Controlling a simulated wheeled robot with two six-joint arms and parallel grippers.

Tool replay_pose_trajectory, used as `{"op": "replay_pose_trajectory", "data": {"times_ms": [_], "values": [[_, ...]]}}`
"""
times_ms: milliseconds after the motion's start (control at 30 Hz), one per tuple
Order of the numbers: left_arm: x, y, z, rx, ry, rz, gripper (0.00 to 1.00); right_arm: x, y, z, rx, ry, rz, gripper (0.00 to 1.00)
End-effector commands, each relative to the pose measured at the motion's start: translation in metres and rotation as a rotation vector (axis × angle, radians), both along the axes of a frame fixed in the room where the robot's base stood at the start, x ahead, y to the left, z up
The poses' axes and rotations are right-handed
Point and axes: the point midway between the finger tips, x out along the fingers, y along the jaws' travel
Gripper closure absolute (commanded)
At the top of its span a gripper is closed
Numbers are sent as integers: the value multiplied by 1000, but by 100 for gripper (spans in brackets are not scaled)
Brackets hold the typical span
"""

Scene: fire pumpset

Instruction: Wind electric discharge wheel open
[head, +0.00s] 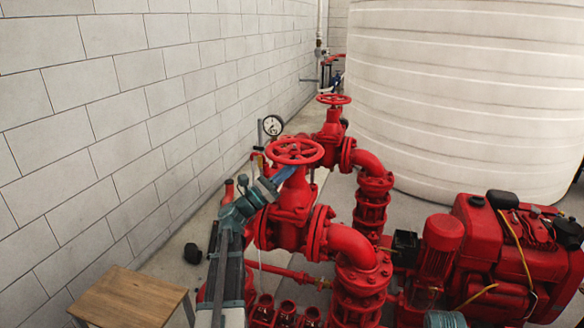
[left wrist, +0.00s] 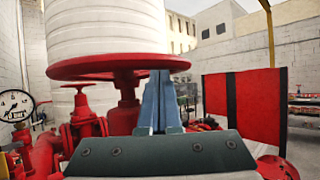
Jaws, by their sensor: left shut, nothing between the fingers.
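A red handwheel (head: 295,151) sits on top of the nearer red valve (head: 292,197), its rim roughly level. In the left wrist view the wheel (left wrist: 90,68) fills the upper left, seen from slightly below. No label shows on the wheel.
A second red handwheel (head: 333,99) stands behind on another valve. A pressure gauge (head: 272,126) is near the wall. A red engine (head: 510,250) is at the right, a wooden stool (head: 130,298) at lower left, and a large white tank (head: 460,90) behind.

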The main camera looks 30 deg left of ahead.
Motion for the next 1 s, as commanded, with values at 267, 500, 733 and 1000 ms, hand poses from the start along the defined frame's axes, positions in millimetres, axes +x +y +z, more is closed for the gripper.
{"op": "replay_pose_trajectory", "data": {"times_ms": [267,500,733,1000], "values": [[1,-4,0,0,0,52,100,0,0,0,0,0,0,50],[2,-6,0,0,0,91,100,0,0,0,0,0,0,50],[4,-13,0,0,0,182,100,0,0,0,0,0,0,50],[16,-21,0,-1,0,275,100,0,0,0,0,0,0,50]]}}
